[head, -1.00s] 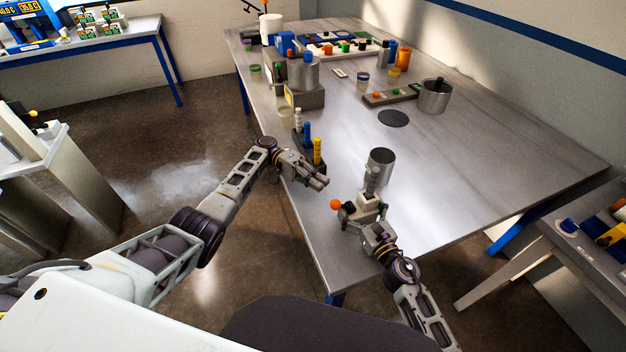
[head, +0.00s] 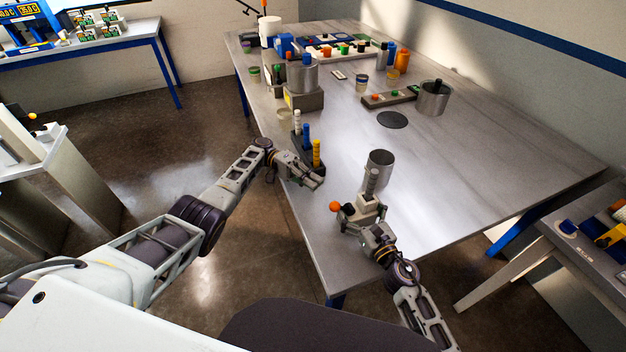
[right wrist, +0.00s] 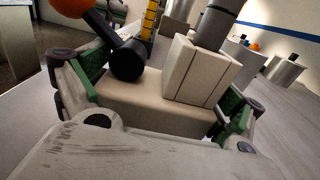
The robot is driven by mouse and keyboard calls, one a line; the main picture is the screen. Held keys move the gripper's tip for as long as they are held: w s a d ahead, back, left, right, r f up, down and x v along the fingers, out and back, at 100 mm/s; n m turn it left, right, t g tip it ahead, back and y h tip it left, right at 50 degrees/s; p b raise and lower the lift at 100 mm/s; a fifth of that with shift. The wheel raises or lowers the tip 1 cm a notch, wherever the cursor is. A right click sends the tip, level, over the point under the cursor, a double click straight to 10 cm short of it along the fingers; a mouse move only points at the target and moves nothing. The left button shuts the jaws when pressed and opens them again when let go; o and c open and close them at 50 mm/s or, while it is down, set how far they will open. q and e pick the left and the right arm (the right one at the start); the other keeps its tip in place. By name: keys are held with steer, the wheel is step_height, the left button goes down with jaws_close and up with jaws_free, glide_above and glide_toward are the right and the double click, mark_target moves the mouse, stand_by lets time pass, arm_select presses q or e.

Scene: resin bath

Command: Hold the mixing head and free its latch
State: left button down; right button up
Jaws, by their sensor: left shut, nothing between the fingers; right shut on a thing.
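The mixing head (head: 370,207) is a beige block with a grey shaft (head: 373,181) and a lever ending in an orange ball (head: 335,206). My right gripper (head: 362,213) is shut on its beige body (right wrist: 160,98), with a finger on either side. In the right wrist view the orange ball (right wrist: 70,5) and its black pivot (right wrist: 127,60) are at the upper left. I take this ball lever to be the latch. My left gripper (head: 318,182) is shut and empty above the table's near left edge, apart from the lever, to its upper left.
A rack with white, blue and yellow handles (head: 317,153) stands near my left gripper. A metal pot (head: 433,98) and a dark disc (head: 392,119) are farther back. The table's right side (head: 480,180) is clear.

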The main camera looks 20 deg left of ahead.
steer(key=o, duration=1)
steer(key=shift+r, duration=0.1)
steer(key=shift+c, duration=0.2)
steer(key=shift+s+d, duration=0.1)
steer(key=shift+v, duration=5.7)
steer(key=shift+s+d, duration=0.1)
steer(key=shift+s, duration=0.05)
steer(key=shift+s, duration=0.1)
